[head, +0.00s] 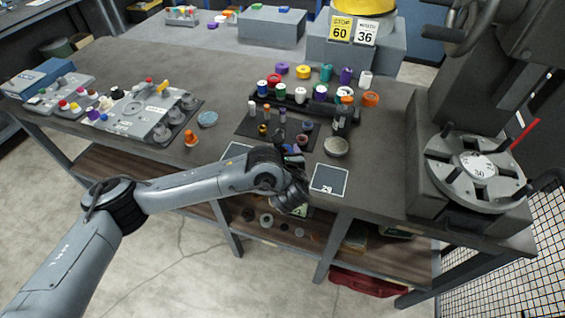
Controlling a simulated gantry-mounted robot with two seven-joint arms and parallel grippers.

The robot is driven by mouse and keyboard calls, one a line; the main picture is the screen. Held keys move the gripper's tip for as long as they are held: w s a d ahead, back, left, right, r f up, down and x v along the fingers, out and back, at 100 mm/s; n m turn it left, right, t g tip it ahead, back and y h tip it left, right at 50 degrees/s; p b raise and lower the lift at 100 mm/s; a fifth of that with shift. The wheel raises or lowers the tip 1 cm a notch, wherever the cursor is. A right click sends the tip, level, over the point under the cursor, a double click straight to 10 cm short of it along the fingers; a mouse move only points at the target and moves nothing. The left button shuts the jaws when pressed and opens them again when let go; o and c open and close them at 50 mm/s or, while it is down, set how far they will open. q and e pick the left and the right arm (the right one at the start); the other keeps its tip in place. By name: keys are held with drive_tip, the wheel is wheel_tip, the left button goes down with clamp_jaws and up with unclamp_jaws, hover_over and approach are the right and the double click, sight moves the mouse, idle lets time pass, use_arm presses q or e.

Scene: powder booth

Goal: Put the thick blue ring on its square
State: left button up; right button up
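My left gripper (289,147) is over the front edge of the dark workbench, beyond my wrist. Small blue and reddish patches show at its fingers; I cannot tell whether it holds a ring or whether the fingers are open. A dark square with a pale outline and a number (328,180) lies just right of the gripper, bare. Another outlined square (237,151) is partly hidden behind my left arm. A dark bluish ring (308,126) lies on the black mat behind the gripper; I cannot tell whether it is the thick blue ring. My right gripper is not in view.
A rack of coloured spools (300,96) stands behind the mat. A round grey tin (336,146) sits behind the numbered square. A grey fixture (145,112) is on the left, a blue-grey disc (208,118) beside it.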

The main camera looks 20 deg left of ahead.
use_arm(q)
drive_tip(key=shift+f+b, duration=0.75)
drive_tip(key=shift+f, duration=1.1)
drive_tip(key=shift+f, duration=0.2)
drive_tip(key=o, duration=1.2)
drive_tip(key=shift+o, duration=0.2)
